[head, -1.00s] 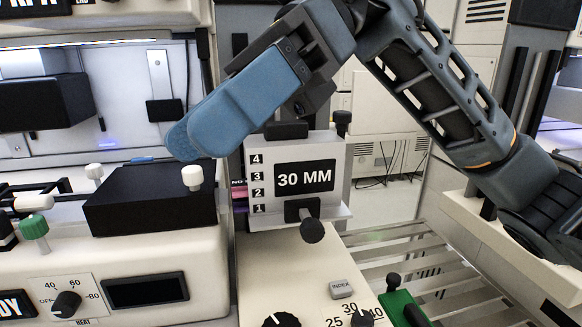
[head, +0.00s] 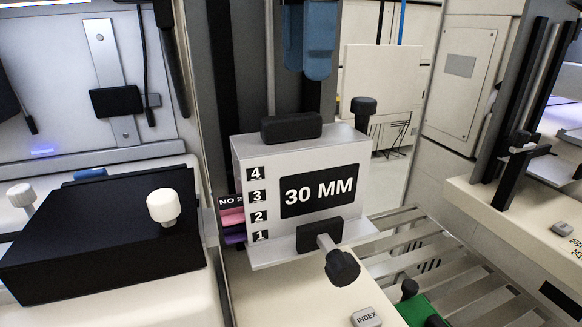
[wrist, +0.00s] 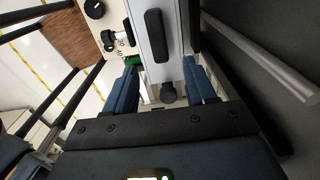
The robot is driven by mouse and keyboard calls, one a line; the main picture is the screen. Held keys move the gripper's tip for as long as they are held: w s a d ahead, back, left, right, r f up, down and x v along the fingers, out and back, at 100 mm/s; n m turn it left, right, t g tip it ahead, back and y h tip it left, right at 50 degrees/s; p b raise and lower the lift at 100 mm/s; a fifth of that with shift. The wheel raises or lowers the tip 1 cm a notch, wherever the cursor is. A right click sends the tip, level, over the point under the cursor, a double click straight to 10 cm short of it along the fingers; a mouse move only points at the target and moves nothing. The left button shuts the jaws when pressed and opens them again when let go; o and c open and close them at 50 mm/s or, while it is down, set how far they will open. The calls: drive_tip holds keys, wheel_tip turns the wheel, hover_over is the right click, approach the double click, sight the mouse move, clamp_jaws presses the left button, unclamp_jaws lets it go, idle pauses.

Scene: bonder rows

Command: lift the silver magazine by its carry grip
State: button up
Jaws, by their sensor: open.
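The silver magazine (head: 258,160) stands upright on the cream bench, its "30 MM" label facing the head camera. Its black carry grip (head: 291,127) lies along the top and also shows in the wrist view (wrist: 156,36). My gripper (head: 306,52) hangs above the magazine in the head view, its blue fingers pointing down. In the wrist view, my gripper (wrist: 161,82) has its fingers well apart and nothing between them in contact. The grip lies ahead of the fingertips there, not between them. The fingers' height above the grip is hard to judge.
A black knob (head: 363,108) on a post stands behind the magazine's right end. A round black knob (head: 342,267) sticks out in front. A black box with a white knob (head: 163,206) is at the left. Metal slats (head: 420,240) lie at the right.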

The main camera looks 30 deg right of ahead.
sight(299, 115)
drive_tip(key=f, duration=0.6)
drive_tip(key=shift+a+f+p, duration=0.3)
drive_tip(key=shift+p, duration=0.05)
drive_tip(key=shift+c, duration=0.3)
clamp_jaws()
